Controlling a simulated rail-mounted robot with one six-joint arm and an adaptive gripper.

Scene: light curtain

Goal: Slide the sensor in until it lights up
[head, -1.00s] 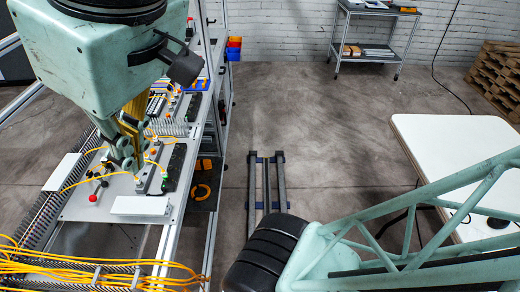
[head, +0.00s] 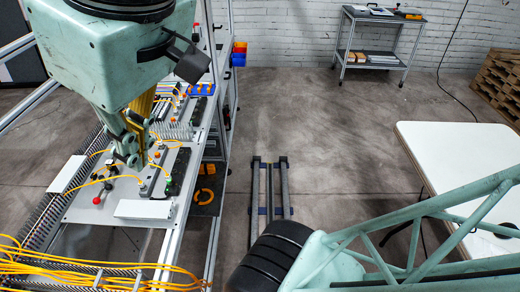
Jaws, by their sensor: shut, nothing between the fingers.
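My gripper (head: 134,158) is shut and empty, over the middle of a light grey panel (head: 85,210) on the workbench at left. Small grey blocks with yellow cables sit on the panel beside it, one of them a grey strip (head: 152,180) just right of the fingertips. I cannot tell which part is the sensor, and no lit indicator on it can be made out. The arm and fingers hide part of the panel behind them. I cannot tell whether the fingertips touch anything.
White plates lie at the panel's front (head: 143,209) and left (head: 67,174). A black strip (head: 178,171) lies at right. Yellow cables (head: 80,268) fill the bench front. A white table (head: 460,165) stands at right.

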